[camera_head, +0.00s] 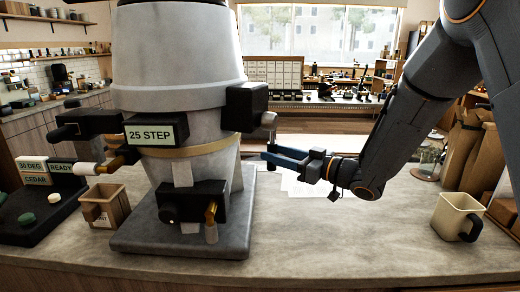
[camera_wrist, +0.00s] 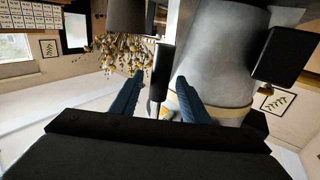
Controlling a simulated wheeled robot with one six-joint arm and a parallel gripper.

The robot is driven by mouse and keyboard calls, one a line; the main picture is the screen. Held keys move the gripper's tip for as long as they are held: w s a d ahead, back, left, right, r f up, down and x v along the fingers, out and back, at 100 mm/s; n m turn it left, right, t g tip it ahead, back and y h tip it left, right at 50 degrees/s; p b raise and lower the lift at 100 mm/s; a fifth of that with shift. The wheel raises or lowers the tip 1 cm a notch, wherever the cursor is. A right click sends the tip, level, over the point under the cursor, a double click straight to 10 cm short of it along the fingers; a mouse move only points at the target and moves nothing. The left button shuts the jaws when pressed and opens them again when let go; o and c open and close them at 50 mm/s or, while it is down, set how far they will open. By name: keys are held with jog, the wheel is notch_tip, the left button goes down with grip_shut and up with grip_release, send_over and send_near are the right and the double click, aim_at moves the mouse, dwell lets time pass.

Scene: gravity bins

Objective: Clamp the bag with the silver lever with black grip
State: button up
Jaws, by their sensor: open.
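A large grey machine (camera_head: 180,65) with a tapered body stands on a grey base. A black box (camera_head: 246,106) on its right side carries a short silver lever (camera_head: 268,120) that hangs down; its lower end is hidden behind my fingers. In the wrist view, a black cylinder, seemingly the black grip (camera_wrist: 163,70), shows between and beyond my fingertips. My gripper (camera_head: 266,157) has blue fingers. It is open around the lever's lower part, with no clear contact visible; it also shows in the wrist view (camera_wrist: 158,80). I cannot tell which thing is the bag to clamp.
Other levers stick out on the left (camera_head: 88,168) and front (camera_head: 211,215) of the machine. A wooden cup (camera_head: 105,206) and a dark tray (camera_head: 40,210) stand left. A cream mug (camera_head: 457,216) and brown bags (camera_head: 465,150) stand right. The counter (camera_head: 340,235) is clear in front of my arm.

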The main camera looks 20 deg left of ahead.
jog(key=p+x, duration=0.1)
jog(key=x, duration=0.4)
jog(key=shift+w+a, duration=0.15)
jog(key=shift+a, duration=0.2)
jog(key=shift+c, duration=0.3)
grip_shut()
